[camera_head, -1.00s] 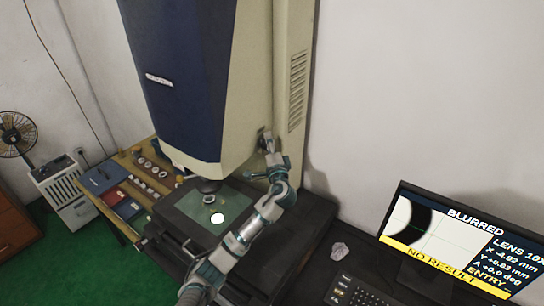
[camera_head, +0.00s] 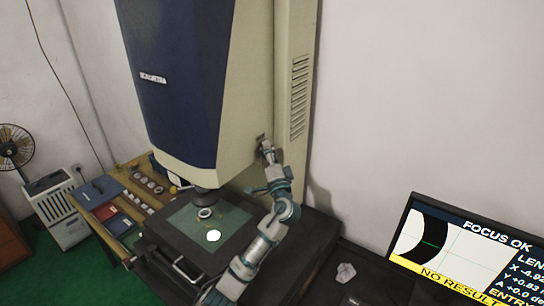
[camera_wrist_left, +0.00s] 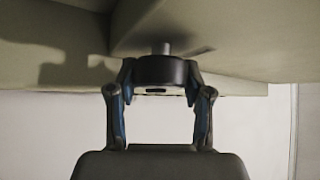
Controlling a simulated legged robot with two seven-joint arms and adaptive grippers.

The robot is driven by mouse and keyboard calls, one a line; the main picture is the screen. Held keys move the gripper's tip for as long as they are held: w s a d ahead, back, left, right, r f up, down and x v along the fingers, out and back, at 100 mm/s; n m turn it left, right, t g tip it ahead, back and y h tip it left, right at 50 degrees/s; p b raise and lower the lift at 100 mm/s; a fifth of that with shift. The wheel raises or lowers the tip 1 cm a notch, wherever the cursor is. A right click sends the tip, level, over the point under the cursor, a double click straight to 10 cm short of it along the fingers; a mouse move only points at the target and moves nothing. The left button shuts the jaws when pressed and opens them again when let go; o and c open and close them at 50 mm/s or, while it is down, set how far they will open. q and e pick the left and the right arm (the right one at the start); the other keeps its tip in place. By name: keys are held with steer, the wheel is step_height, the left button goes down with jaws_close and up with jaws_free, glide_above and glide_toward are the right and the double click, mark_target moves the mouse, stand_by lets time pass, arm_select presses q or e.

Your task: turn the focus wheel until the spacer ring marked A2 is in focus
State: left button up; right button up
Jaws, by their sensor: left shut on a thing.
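The focus wheel (camera_wrist_left: 160,71) is a dark round knob on a short shaft under the beige housing in the left wrist view. My left gripper (camera_wrist_left: 157,84) is shut on it, one finger on each side. In the head view my left gripper (camera_head: 266,150) reaches up to the side of the machine, where the wheel is mostly hidden. A small ring (camera_head: 205,212) lies on the glass stage under the lens; its A2 mark is too small to read. The monitor (camera_head: 465,250) reads "FOCUS OK" and "NO RESULT", with a sharp dark arc. My right gripper is out of view.
The tall blue and beige machine (camera_head: 170,90) fills the middle. A wooden side table (camera_head: 112,190) with several rings and boxes stands at left. A crumpled pale object (camera_head: 345,272) lies on the dark desk left of the monitor.

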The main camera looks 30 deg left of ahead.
arm_select(q)
steer(key=shift+a+f, duration=0.1)
steer(key=shift+f, duration=0.25)
steer(key=o, duration=1.1)
steer(key=shift+o, duration=0.4)
steer(key=shift+a, duration=0.15)
steer(key=shift+r, duration=0.1)
steer(key=v, duration=1.2)
steer(key=shift+w, duration=0.2)
